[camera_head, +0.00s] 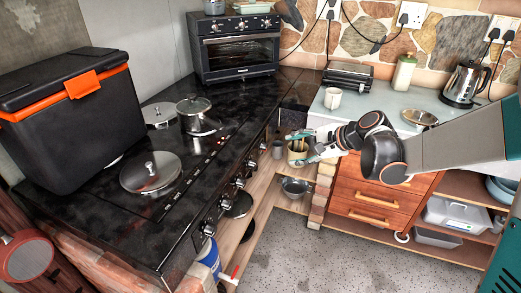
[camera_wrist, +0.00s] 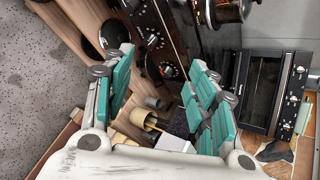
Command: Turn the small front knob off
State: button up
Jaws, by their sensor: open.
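A black stove (camera_head: 215,150) has a row of knobs along its front panel. A near knob (camera_head: 209,230) and a farther knob (camera_head: 239,182) show there. In the wrist view, two stove knobs, one higher (camera_wrist: 152,41) and one lower (camera_wrist: 168,71), show on the dark panel between my fingers. I cannot tell which one is the small front knob. My gripper (camera_head: 290,146) is open and empty, past the far end of the stove's front. Its teal fingers (camera_wrist: 161,60) are spread wide in the wrist view, apart from the knobs.
Pots and a lid (camera_head: 151,172) stand on the stove top. A black cooler box (camera_head: 68,120) is at the left, and a toaster oven (camera_head: 240,48) at the back. A cup with utensils (camera_head: 297,152) is close by my gripper. A wooden drawer unit (camera_head: 375,190) stands to the right.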

jog(key=w+a+f+m+y, duration=0.1)
jog(key=w+f+m+y, duration=0.35)
jog(key=w+f, duration=0.45)
jog(key=m+t+y, duration=0.1)
jog(key=m+y, duration=0.2)
jog(key=m, duration=0.2)
send_near(253, 164)
jog(key=w+f+b+x, duration=0.1)
jog(key=b+x, duration=0.2)
jog(key=x, duration=0.5)
jog(key=shift+f+b, duration=0.3)
jog(key=shift+f, duration=0.05)
jog(key=shift+d, duration=0.15)
jog(key=c, duration=1)
